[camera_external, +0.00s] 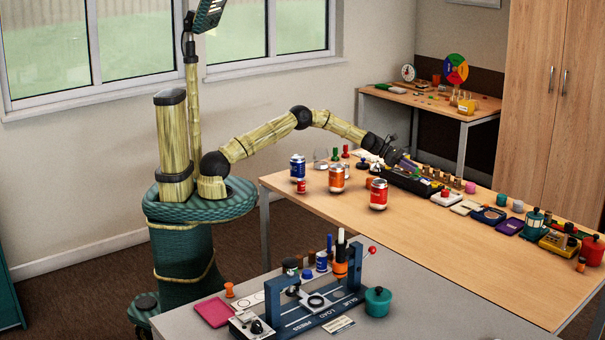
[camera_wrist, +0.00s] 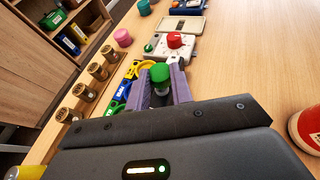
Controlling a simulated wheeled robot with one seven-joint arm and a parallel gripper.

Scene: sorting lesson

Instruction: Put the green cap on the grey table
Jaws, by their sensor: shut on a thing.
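The green cap (camera_wrist: 160,73) shows in the wrist view between the purple fingers of my gripper (camera_wrist: 161,86). The gripper is shut on it. The cap has a round green top; its lower part is partly hidden by the fingers. In the external view my gripper (camera_external: 400,161) is over the far part of the wooden table, above the dark tray, and I cannot make out the cap there. The grey table (camera_external: 470,327) stands in the foreground of the external view, well away from the gripper.
The wooden table (camera_external: 440,238) holds cans (camera_external: 378,194), a dark tray (camera_external: 410,181) and several small objects along its far side. On the grey table stand a blue press frame (camera_external: 318,305), a teal pot (camera_external: 377,301) and a pink pad (camera_external: 213,312).

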